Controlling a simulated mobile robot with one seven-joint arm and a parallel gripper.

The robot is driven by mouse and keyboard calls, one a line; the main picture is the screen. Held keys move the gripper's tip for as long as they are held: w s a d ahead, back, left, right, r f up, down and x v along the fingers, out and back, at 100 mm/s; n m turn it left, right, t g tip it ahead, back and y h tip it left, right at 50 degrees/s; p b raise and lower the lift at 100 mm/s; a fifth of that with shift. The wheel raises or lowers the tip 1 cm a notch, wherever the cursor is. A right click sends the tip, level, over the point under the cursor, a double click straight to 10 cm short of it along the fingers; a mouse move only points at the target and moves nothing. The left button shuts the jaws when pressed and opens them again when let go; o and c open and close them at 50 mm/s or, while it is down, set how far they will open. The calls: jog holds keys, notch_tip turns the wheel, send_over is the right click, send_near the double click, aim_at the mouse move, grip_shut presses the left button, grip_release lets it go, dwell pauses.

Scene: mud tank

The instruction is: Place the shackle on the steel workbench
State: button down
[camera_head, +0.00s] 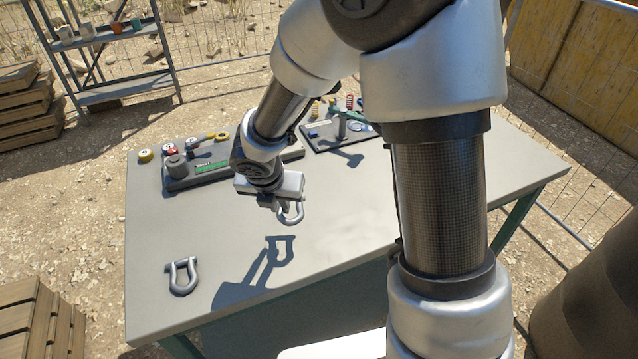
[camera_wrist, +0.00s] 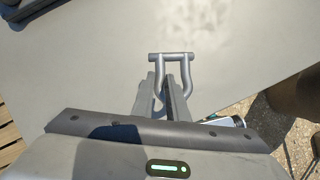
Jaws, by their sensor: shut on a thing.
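My gripper (camera_head: 271,203) is shut on a grey metal shackle (camera_head: 292,213), seen in the head view above the steel workbench (camera_head: 350,205). In the wrist view the same shackle (camera_wrist: 172,58) sits between my gripper's fingers (camera_wrist: 172,88), its pin bar across the far end. The shackle's shadow falls on the bench top apart from it, so it is held above the surface. A second grey shackle (camera_head: 183,275) lies on the bench at the front left.
A dark tray (camera_head: 185,180) with several small items stands at the back left of the bench, and a second tray (camera_head: 325,143) at the back. Wooden crates (camera_head: 40,325) stand at the left. The bench's middle and right are clear.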

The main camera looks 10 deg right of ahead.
notch_tip(320, 180, down, 9)
jog(key=b, duration=0.3)
jog(key=shift+r+b, duration=0.2)
jog(key=shift+b, duration=0.15)
jog(key=c, duration=1.7)
grip_release()
jog(key=shift+c, duration=0.2)
jog(key=shift+r, duration=0.15)
